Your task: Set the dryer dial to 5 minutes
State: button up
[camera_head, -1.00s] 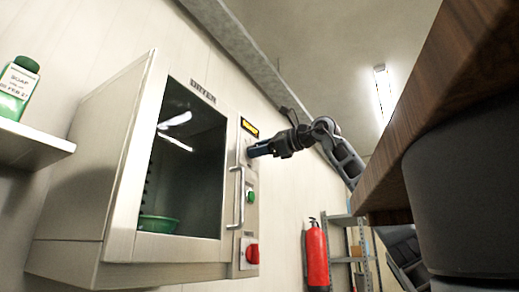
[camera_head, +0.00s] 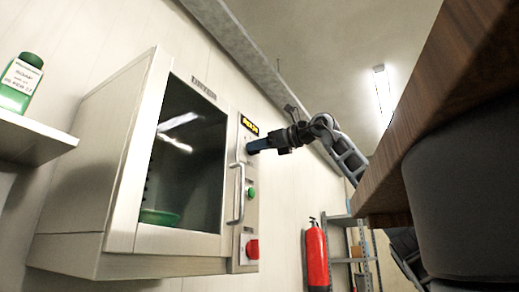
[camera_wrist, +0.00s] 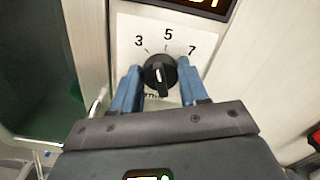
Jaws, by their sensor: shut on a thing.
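The dryer (camera_head: 120,150) is a metal cabinet on the wall with a dark glass door. Its dial (camera_wrist: 159,74) is a round black knob on a white plate marked 3, 5 and 7, from left to right. The knob's grip bar stands nearly upright with a small pale mark near its middle; I cannot tell for sure which number it points at. My gripper (camera_wrist: 160,88) has its blue fingers on both sides of the knob, shut on it. In the head view my gripper (camera_head: 254,147) reaches the panel from the right and hides the dial.
A lit display (camera_head: 248,125) sits above the dial. A green bowl (camera_head: 158,217) is inside. A wooden edge (camera_head: 440,110) looms at right; a fire extinguisher (camera_head: 316,258) stands behind.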

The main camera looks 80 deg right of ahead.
jog(key=shift+m+b, duration=0.7)
jog(key=shift+m, duration=1.4)
jog(key=shift+d, duration=0.1)
jog(key=o, duration=1)
jog(key=shift+s, duration=0.15)
jog(key=b+v, duration=0.1)
jog(key=v, duration=0.6)
jog(key=shift+s, duration=0.3)
